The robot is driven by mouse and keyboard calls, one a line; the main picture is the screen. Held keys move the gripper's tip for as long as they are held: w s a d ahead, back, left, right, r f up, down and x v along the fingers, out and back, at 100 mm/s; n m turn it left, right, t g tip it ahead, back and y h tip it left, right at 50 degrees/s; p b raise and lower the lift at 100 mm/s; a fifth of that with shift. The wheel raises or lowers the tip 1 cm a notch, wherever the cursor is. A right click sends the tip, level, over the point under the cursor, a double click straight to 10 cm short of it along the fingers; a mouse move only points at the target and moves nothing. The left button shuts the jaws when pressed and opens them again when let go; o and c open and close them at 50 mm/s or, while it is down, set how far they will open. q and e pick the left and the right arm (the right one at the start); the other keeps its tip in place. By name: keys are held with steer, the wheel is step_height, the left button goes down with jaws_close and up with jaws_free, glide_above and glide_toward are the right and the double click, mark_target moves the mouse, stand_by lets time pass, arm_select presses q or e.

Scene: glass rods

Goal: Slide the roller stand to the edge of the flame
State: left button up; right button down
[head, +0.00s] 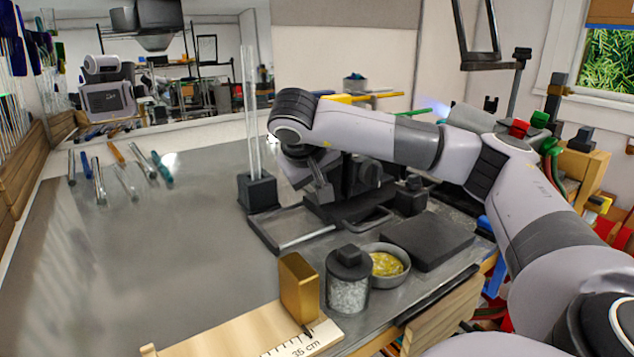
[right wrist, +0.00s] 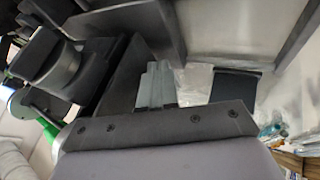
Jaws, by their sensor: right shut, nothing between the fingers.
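A dark stand with a low base (head: 330,212), apparently the roller stand, is behind and right of my right gripper (head: 322,192) in the head view. My arm and gripper hide part of it. My right gripper points down and is shut with nothing in it; its grey fingers (right wrist: 156,84) sit together in the right wrist view, beside dark parts. I cannot tell whether they touch the stand. A faint blue glow (head: 438,106), apparently the flame, shows behind my right forearm; the burner is mostly hidden. My left gripper is not in view.
A black block (head: 257,192) holds upright glass rods just left of the gripper. A dark frame with a pale bar (head: 306,238) lies in front. A lidded jar (head: 347,290), a bowl (head: 402,264) and a dark slab (head: 428,238) are nearer.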

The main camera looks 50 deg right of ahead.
steer(key=a+p, duration=0.1)
steer(key=a, duration=0.2)
steer(key=shift+w+a+r+p, duration=0.2)
steer(key=shift+w+p, duration=0.2)
steer(key=v, duration=1)
steer(key=shift+a+f, duration=0.15)
steer(key=shift+a, duration=0.05)
steer(key=shift+w, duration=0.1)
stand_by(1.6)
